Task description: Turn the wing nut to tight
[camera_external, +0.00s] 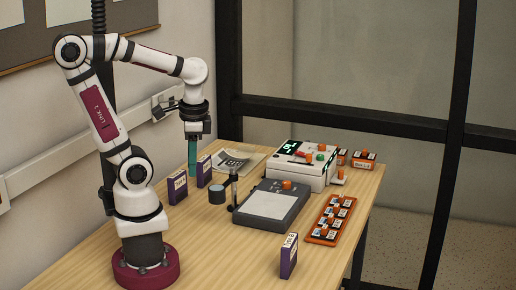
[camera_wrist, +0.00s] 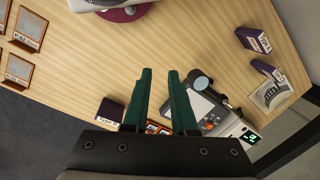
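I cannot single out the wing nut for certain. Small orange knob-like parts show in the external view: one on the back edge of the dark grey flat unit (camera_external: 268,205), and others on and beside the white box with a green display (camera_external: 312,171). They are too small to tell which is a wing nut or how it is turned. My gripper (camera_external: 192,165), with green fingers, points down above the table's back left, left of these units. In the wrist view, its two fingers (camera_wrist: 160,72) stand apart with nothing between them. The grey unit (camera_wrist: 206,106) shows partly behind the right finger.
Purple boxes stand near my gripper (camera_external: 178,187) (camera_external: 204,170) and at the front (camera_external: 289,256). A post with a round dark part (camera_external: 217,194) stands left of the grey unit. An orange rack (camera_external: 322,235) lies right. Dark frame bars (camera_external: 340,122) stand behind. The front left table is clear.

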